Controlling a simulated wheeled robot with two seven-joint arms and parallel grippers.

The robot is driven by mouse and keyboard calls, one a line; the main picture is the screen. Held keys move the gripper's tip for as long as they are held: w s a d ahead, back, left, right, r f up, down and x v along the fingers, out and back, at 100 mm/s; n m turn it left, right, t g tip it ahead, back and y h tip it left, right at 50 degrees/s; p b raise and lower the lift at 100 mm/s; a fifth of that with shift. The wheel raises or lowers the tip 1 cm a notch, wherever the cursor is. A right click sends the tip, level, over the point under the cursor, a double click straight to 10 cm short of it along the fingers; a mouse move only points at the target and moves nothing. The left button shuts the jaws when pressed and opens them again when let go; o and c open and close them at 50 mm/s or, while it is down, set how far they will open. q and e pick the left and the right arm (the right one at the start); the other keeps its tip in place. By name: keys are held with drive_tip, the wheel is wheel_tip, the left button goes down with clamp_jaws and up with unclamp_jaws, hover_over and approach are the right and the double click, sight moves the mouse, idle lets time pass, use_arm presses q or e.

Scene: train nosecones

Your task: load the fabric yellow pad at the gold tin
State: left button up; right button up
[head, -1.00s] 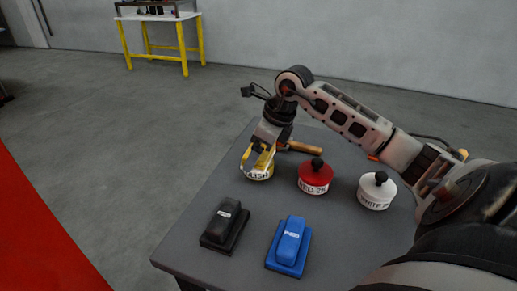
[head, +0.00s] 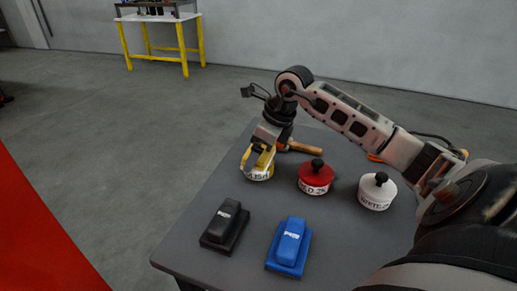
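The gold tin (head: 259,177) stands at the far left of the dark table, its label partly readable as "LISH". My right gripper (head: 257,157) is over this tin, pointing down. Yellow fabric pad (head: 265,159) shows at its fingertips, right at the top of the tin; the gripper appears shut on it. The gripper hides much of the pad and the tin's top, so I cannot tell how firmly they touch. My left gripper is out of view.
A red tin (head: 315,178) and a white tin (head: 377,192), both with black knobs, stand to the right. A black pad (head: 225,226) and a blue pad (head: 290,247) lie in front. A wooden handle (head: 303,148) lies behind. The table's (head: 190,243) left front is bare.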

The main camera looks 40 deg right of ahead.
drive_tip(key=shift+r+p, duration=2.25)
drive_tip(key=shift+r, duration=1.25)
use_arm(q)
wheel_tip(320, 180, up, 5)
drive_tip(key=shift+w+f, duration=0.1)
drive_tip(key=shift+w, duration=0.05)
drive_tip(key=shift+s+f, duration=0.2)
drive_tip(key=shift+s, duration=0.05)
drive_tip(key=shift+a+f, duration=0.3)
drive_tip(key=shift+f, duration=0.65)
use_arm(e)
drive_tip(key=shift+s+a+f+n+g+h, duration=0.4)
drive_tip(key=shift+s+a+n+g, duration=0.85)
drive_tip(key=shift+a+n, duration=2.95)
drive_tip(key=shift+s+a+f+n+g+h, duration=0.3)
drive_tip(key=shift+s+a+n+g, duration=1.15)
drive_tip(key=shift+n, duration=4.55)
drive_tip(key=shift+s+a+f+n+g+h, duration=0.45)
drive_tip(key=shift+a+n+g, duration=1.05)
drive_tip(key=shift+a+n, duration=3.15)
